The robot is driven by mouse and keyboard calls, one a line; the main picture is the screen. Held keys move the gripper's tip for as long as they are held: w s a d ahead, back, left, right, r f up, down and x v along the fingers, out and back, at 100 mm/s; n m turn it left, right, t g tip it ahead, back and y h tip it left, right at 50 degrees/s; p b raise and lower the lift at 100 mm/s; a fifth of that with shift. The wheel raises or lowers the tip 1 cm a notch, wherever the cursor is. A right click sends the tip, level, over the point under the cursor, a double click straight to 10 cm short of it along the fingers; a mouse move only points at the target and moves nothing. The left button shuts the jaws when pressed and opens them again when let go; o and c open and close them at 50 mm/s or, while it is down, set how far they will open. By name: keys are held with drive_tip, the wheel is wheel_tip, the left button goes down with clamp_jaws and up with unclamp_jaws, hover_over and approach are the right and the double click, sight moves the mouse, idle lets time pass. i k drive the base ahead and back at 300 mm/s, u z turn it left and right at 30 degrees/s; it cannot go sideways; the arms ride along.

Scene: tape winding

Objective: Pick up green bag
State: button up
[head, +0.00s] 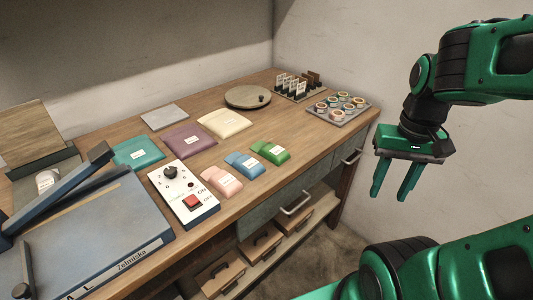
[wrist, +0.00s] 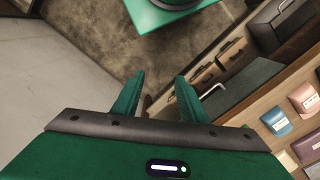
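The small green bag (head: 270,152) with a white label lies on the table near its front edge, to the right of the blue bag (head: 243,165). My gripper (head: 394,194) is open and empty. It hangs in the air to the right of the table, clear of the bag. In the wrist view its two fingers stand apart with floor and drawers behind them.
A pink bag (head: 221,181), a white control box (head: 184,194) and a larger teal bag (head: 138,151) lie to the left. A cream bag (head: 224,124) and a round turntable (head: 247,97) are behind. A drawer handle (head: 296,203) juts below the edge.

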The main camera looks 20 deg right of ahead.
sight(278, 155)
drive_tip(key=z, duration=1.5)
drive_tip(key=k, duration=0.9)
drive_tip(key=u, duration=1.15)
drive_tip(key=i, duration=1)
drive_tip(key=z, duration=0.1)
